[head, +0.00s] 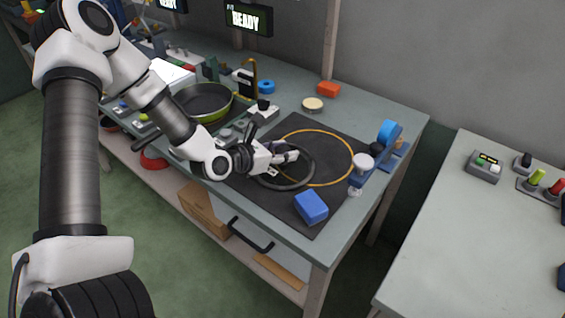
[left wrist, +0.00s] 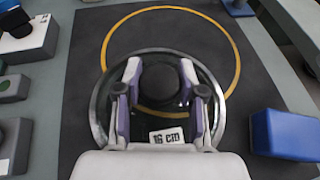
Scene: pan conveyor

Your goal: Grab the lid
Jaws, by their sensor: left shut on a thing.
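The lid (head: 308,171) is round, with a grey rim and a see-through middle. It is on or just above the dark mat (head: 328,128), overlapping the near part of a yellow ring. My left gripper (head: 290,157) is over its middle. In the left wrist view the gripper (left wrist: 162,88) is shut on the lid's dark round knob (left wrist: 160,82), one finger on each side. A label reading "16 cm" (left wrist: 167,136) shows on the lid (left wrist: 98,112). I cannot tell whether the lid touches the mat. My right gripper is not in view.
A blue block (head: 311,207) lies on the mat's near right; it also shows in the left wrist view (left wrist: 284,135). A blue stand (head: 388,137) is at the right edge. A green-sided pan (head: 203,103) stands to the left. The ring's inside is mostly clear.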

